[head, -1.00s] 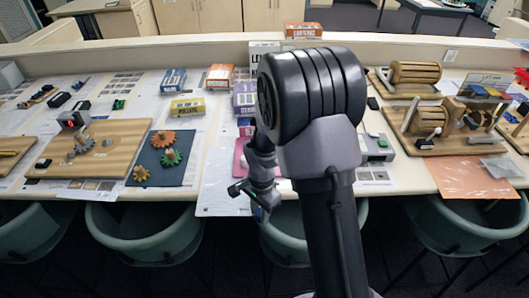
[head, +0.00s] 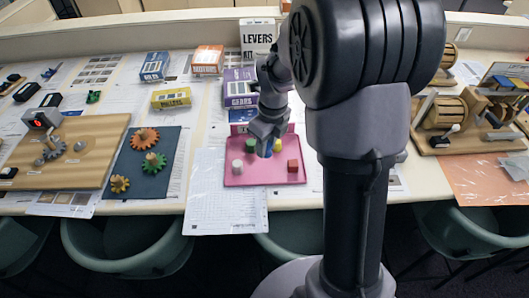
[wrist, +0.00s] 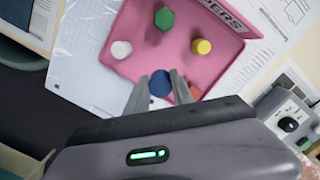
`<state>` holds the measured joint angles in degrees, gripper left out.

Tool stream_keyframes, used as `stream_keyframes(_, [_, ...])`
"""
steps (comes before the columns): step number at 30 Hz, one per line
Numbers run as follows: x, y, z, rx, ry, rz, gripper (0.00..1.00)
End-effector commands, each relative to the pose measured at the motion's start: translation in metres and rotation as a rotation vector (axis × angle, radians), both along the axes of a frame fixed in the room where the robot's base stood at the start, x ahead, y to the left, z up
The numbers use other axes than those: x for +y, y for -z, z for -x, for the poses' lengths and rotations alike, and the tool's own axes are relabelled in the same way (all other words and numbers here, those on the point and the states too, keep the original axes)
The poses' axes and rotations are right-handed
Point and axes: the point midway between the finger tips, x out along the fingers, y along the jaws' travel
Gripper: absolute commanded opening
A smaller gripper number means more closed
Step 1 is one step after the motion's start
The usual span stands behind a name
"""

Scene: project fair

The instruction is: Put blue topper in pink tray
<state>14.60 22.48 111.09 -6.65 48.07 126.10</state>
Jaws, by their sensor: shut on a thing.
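The pink tray (head: 240,177) lies flat on the table in the head view, and its pink floor also shows in the wrist view (wrist: 185,42). My gripper (wrist: 159,84) is shut on the blue topper (wrist: 160,83), a small blue piece between the two fingertips. The gripper and topper are over the tray; whether the topper touches the tray floor I cannot tell. The head view shows my gripper (head: 264,140) above the middle of the tray, with only a little blue below it.
The tray holds a white piece (wrist: 121,49), a green piece (wrist: 164,18), a yellow piece (wrist: 202,46) and a red piece (head: 293,165). A wooden gear board (head: 100,150) and dark mat (head: 143,185) lie left. A printed sheet (head: 215,205) lies beside the tray.

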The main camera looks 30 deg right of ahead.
Motion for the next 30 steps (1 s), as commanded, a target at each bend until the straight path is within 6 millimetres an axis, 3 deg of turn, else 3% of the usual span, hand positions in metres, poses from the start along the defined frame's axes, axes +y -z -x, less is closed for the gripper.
stream_keyframes(1, [0.0,0.015,0.0,0.003,0.001,-0.001,0.0])
stream_keyframes(5, [0.0,0.032,0.0,0.0,-0.001,0.0,0.0])
stream_keyframes(11, [0.0,0.074,0.001,0.002,-0.002,0.0,0.0])
stream_keyframes(21, [0.0,0.077,0.0,-0.001,-0.003,0.0,0.0])
stream_keyframes(22, [0.0,0.078,0.0,-0.001,-0.003,0.0,0.3])
stream_keyframes(25, [0.0,0.076,0.0,-0.001,-0.003,0.0,0.5])
stream_keyframes(30, [0.0,0.076,0.0,-0.001,-0.003,0.0,0.5])
